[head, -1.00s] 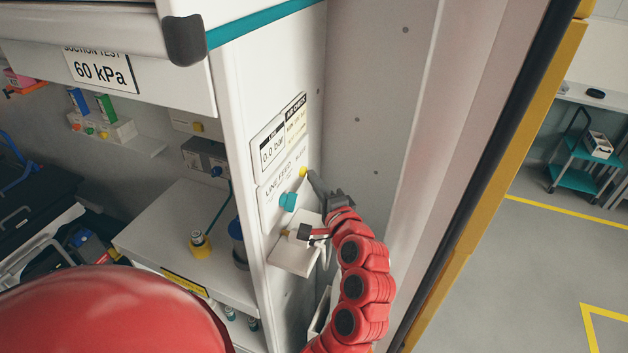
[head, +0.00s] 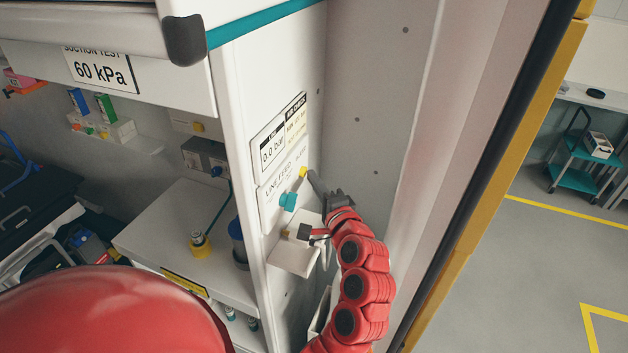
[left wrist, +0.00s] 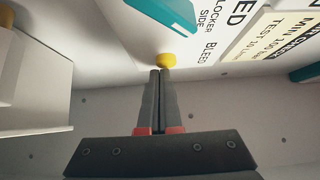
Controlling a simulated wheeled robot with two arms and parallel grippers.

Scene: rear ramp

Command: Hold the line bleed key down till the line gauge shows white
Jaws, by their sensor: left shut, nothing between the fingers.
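The yellow bleed key (head: 303,172) sits on the line feed panel (head: 270,200), and the word BLEED shows beside the key (left wrist: 166,60) in the left wrist view. My left gripper (head: 311,176) is shut and empty. Its fingertips (left wrist: 160,72) are right at the key and look to be touching it; how far the key is pressed I cannot tell. The line gauge (head: 272,151) above has a white face reading 0.0 bar. My right gripper is not in view.
A teal knob (head: 288,201) is on the same panel, left of the key. A white box-like holder (head: 292,258) sticks out just below. A white counter (head: 170,240) is to the left, and a grey wall (head: 370,110) is to the right. Open floor lies far right.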

